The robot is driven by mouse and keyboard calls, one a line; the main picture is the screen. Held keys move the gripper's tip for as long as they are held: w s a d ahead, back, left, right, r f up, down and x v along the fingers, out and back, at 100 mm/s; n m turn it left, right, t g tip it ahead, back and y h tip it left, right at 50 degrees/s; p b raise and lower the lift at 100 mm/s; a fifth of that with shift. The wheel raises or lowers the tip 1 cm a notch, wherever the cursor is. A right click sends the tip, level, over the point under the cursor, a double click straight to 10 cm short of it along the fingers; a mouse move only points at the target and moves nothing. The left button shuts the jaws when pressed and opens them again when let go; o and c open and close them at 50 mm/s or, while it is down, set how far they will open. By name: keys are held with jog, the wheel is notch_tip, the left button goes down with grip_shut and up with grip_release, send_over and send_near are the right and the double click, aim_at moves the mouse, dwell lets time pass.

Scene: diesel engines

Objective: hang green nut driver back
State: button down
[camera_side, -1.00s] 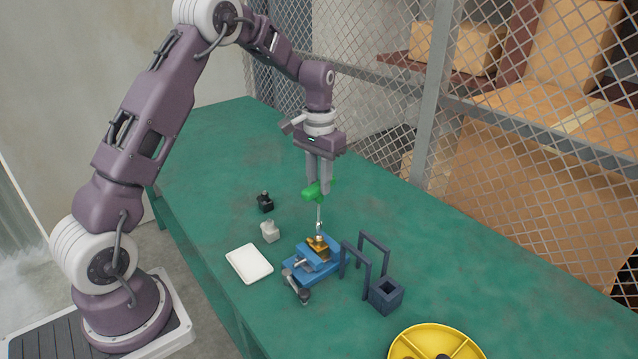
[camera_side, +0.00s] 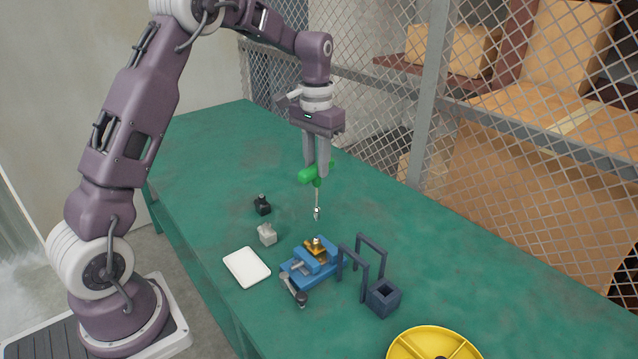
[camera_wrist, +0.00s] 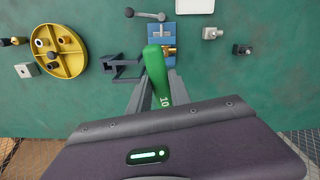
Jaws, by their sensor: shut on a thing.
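My gripper (camera_side: 317,172) is shut on the green handle of the nut driver (camera_side: 308,175). The nut driver hangs shaft down, its tip in the air above the blue vise (camera_side: 305,270) and apart from it. In the wrist view the green handle (camera_wrist: 156,72) lies between the fingers and hides part of the vise (camera_wrist: 167,32). A brass part (camera_side: 317,247) sits in the vise. A dark grey stand (camera_side: 384,297) with a square socket and two upright frames stands right of the vise; in the wrist view it shows left of the handle (camera_wrist: 122,68).
A white tray (camera_side: 246,267) lies left of the vise. A grey block (camera_side: 267,234) and a black block (camera_side: 262,205) stand behind the tray. A yellow divided bowl (camera_side: 432,345) is at the front right. The back of the green table is clear, with a mesh fence behind it.

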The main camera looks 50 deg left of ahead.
jog(key=s+d+f+m, duration=0.2)
jog(key=s+d+f, duration=0.5)
jog(key=s+d, duration=0.2)
notch_tip(320, 180, up, 12)
jog(key=w+d, duration=0.2)
jog(key=w, duration=1.1)
notch_tip(320, 180, down, 20)
jog(key=w, duration=0.1)
jog(key=shift+d+f, duration=0.1)
jog(key=shift+f, duration=0.6)
